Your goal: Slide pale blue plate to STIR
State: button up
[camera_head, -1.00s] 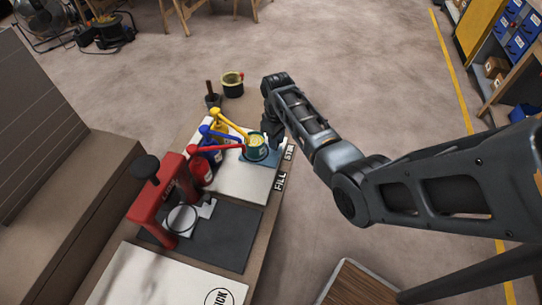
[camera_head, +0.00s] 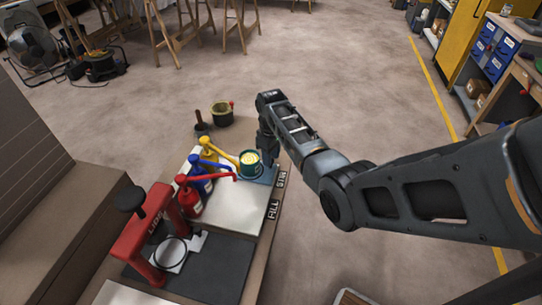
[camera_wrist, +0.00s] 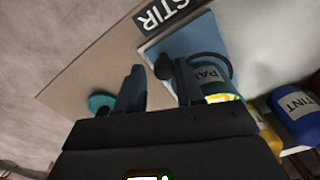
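The pale blue plate (camera_head: 264,176) lies flat at the far end of the white board, beside the STIR label (camera_head: 281,179). In the wrist view the plate (camera_wrist: 185,42) has its edge close to the STIR label (camera_wrist: 166,12). A green paint can (camera_head: 250,164) stands on the plate and also shows in the wrist view (camera_wrist: 212,80). A dark knob (camera_wrist: 163,67) is just beyond my fingertips. My gripper (camera_head: 267,152) is low beside the can. In the wrist view its fingers (camera_wrist: 158,82) are apart, with nothing visibly clamped. Its exact contact with the plate is unclear.
Red (camera_head: 190,202), blue (camera_head: 200,184) and yellow (camera_head: 208,153) pump bottles stand left of the board. A FILL label (camera_head: 272,209) is nearer me. A red press (camera_head: 148,238) stands at the near left. A grey pot (camera_head: 221,115) is beyond the can.

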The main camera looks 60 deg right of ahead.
jog(key=shift+r, duration=0.15)
notch_tip(320, 180, up, 8)
jog(key=shift+f+p, duration=0.2)
jog(key=shift+p, duration=0.1)
jog(key=shift+s+f, duration=0.1)
jog(key=shift+s, duration=0.05)
dwell(0.4)
